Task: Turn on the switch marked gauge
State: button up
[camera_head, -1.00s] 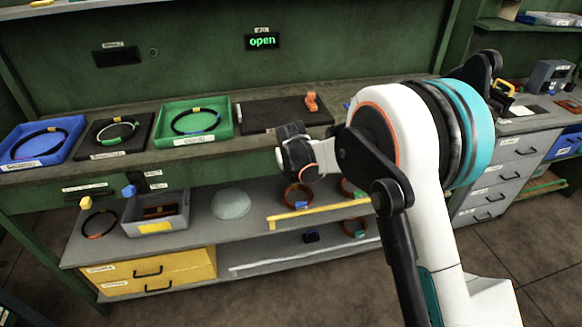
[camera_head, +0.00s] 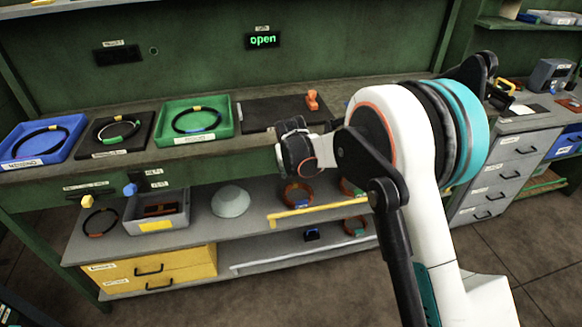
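No label that I can read as "gauge" shows; the small labels are too blurred. A yellow knob (camera_head: 87,201) and a blue knob (camera_head: 129,190) sit at the bench's front edge on the left, near dark label plates (camera_head: 153,178). An orange-red upright piece (camera_head: 312,100) stands on a black board on the bench top. I cannot tell which of these, if any, is the gauge switch. My gripper (camera_head: 284,158) is at the bench's front edge, right of the knobs and apart from them. Its fingers are not clear, so its opening cannot be told.
Blue (camera_head: 68,150), black (camera_head: 92,148) and green (camera_head: 230,128) trays with rings line the bench. A lit "open" display (camera_head: 262,40) and a dark panel (camera_head: 118,55) are on the wall.

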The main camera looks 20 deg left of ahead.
jog(key=v, duration=1.2)
dwell(0.6)
